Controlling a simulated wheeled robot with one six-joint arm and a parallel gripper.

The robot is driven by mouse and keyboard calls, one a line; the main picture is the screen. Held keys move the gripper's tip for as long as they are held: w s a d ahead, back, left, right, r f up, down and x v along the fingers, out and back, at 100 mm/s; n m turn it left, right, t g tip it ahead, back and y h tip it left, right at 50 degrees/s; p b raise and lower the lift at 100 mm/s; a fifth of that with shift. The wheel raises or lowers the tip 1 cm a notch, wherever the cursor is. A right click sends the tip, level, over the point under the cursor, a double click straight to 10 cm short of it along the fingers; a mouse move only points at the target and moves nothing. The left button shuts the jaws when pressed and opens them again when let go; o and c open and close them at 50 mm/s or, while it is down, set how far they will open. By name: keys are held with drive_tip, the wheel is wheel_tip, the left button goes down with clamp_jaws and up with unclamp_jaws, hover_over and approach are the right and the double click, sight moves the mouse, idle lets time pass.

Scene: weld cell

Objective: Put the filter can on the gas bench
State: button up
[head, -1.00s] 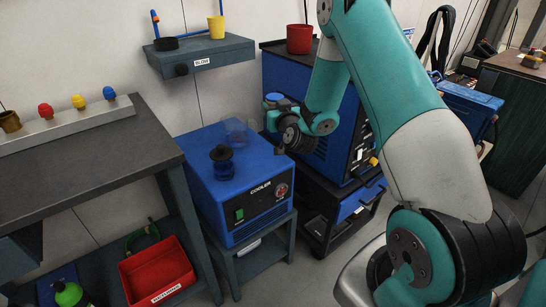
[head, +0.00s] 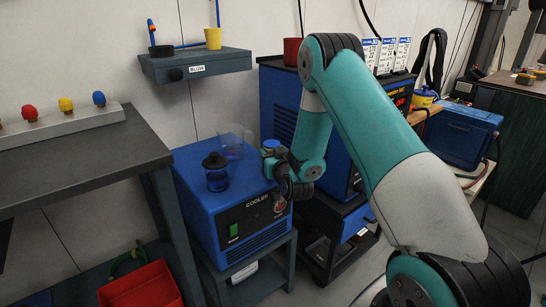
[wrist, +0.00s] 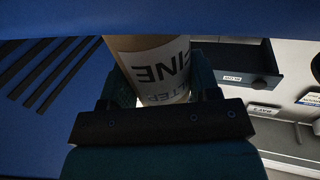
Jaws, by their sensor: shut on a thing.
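My gripper (wrist: 160,92) is shut on the filter can (wrist: 150,58), a pale can whose label reads FINE and part of FILTER, upside down in the wrist view. A finger shows on each side of the can, and its far end is cut off by a blue surface above. In the head view my wrist is at the right side of the blue cooler; fingers and can are not clearly visible there. A dark-topped bench (head: 75,160) stands at the left with a rail of coloured caps (head: 60,122). I see no label naming it the gas bench.
The blue cooler (head: 235,225) carries a dark-capped blue jar (head: 215,172) and a clear jug (head: 232,143). The BLOW shelf (head: 195,66) is on the wall above. A red bin (head: 140,287) sits low at the left. The dark bench's front top is clear.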

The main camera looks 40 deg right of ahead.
drive_tip(key=o, duration=1)
drive_tip(key=shift+f, duration=0.1)
drive_tip(key=shift+o, duration=0.2)
